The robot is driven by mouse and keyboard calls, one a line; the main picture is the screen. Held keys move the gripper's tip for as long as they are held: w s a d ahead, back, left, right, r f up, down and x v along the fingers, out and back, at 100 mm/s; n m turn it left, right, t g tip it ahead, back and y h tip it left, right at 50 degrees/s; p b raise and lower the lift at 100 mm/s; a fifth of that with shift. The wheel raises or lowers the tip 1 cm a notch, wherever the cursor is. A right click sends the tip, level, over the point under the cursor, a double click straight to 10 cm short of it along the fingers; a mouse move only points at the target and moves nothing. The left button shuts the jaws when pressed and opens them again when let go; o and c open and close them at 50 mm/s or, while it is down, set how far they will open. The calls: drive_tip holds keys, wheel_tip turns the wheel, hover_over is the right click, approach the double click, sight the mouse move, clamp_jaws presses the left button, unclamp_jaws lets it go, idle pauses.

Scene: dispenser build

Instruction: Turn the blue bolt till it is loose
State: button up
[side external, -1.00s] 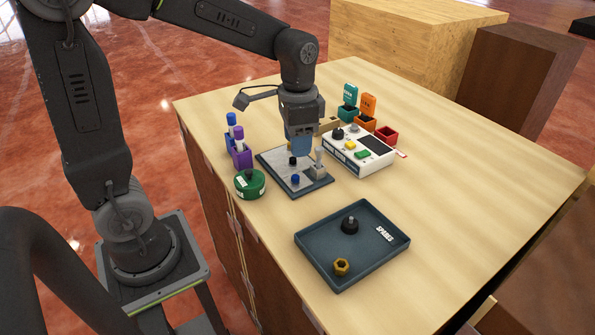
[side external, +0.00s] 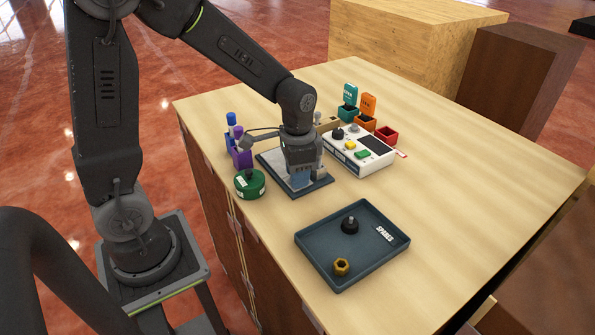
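My gripper (side external: 301,178) points down over the front part of the grey baseplate (side external: 322,187) on the wooden table. The blue bolt is hidden behind my gripper, which covers the spot where it stood. I cannot see whether the fingers are around the bolt or touching it, nor whether they are open or shut. The black piece farther back on the plate is also hidden.
A green round container (side external: 250,184) and a purple holder (side external: 242,158) with pens stand left of the plate. A white control box (side external: 360,160) stands right. A dark tray (side external: 380,258) with a black knob (side external: 349,225) and brass nut (side external: 341,267) lies in front.

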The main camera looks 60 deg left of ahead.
clamp_jaws()
drive_tip(key=n, duration=0.5)
drive_tip(key=shift+a, duration=0.15)
drive_tip(key=n, duration=0.5)
drive_tip(key=shift+a, duration=0.1)
drive_tip(key=shift+n, duration=0.3)
idle(0.5)
drive_tip(key=shift+o, duration=1.3)
unclamp_jaws()
drive_tip(key=shift+r, duration=0.15)
